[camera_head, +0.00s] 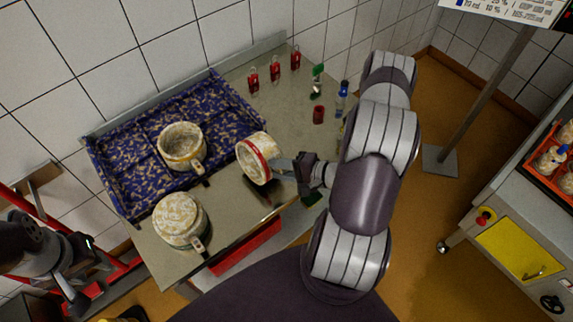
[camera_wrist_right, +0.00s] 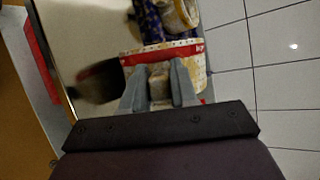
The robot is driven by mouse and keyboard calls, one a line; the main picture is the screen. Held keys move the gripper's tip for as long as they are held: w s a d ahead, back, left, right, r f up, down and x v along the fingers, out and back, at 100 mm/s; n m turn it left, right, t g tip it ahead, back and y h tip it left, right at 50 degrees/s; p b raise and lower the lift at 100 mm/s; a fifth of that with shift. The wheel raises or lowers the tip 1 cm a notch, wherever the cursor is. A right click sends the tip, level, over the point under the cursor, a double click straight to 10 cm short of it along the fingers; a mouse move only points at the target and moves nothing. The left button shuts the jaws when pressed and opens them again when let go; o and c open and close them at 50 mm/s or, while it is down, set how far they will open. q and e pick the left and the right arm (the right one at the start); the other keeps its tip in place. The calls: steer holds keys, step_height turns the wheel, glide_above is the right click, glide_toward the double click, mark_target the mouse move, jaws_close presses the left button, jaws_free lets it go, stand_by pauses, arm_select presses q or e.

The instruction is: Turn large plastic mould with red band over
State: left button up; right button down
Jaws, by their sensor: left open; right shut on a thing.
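The large white mould with a red band (camera_head: 258,150) is tilted well over on its side, above the right part of the steel table. Its handle is between the fingers of my right gripper (camera_head: 283,167), which is shut on it. The right wrist view shows the mould's speckled wall and red band (camera_wrist_right: 165,50) just beyond the closed fingertips (camera_wrist_right: 159,80). A dark shadow lies on the table below it. My left gripper (camera_head: 77,294) is open and empty at the lower left, off the table's edge and away from the mould.
Another mould (camera_head: 181,143) stands in the blue speckled tray (camera_head: 112,180). A third mould (camera_head: 179,218) lies with its closed face up at the table's front left. Red bottles (camera_head: 275,71) and small coloured items stand at the back right. A red crate (camera_head: 240,247) is under the table.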

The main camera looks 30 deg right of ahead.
mark_target(270, 150)
steer(key=r+m+p, duration=0.1)
steer(key=m, duration=0.1)
steer(key=w+r+m+p, duration=0.1)
steer(key=m+p, duration=0.1)
steer(key=r+m+p, duration=0.1)
steer(key=m, duration=0.1)
steer(key=shift+w+d+p, duration=0.2)
steer(key=shift+d+p, duration=0.1)
steer(key=m, duration=0.3)
steer(key=w+d+m+p, duration=0.1)
steer(key=shift+r+m, duration=0.15)
steer(key=shift+m, duration=0.15)
steer(key=m, duration=0.2)
steer(key=d+m, duration=0.1)
steer(key=m, duration=0.1)
steer(key=shift+w+f, duration=0.2)
steer(key=shift+w, duration=0.2)
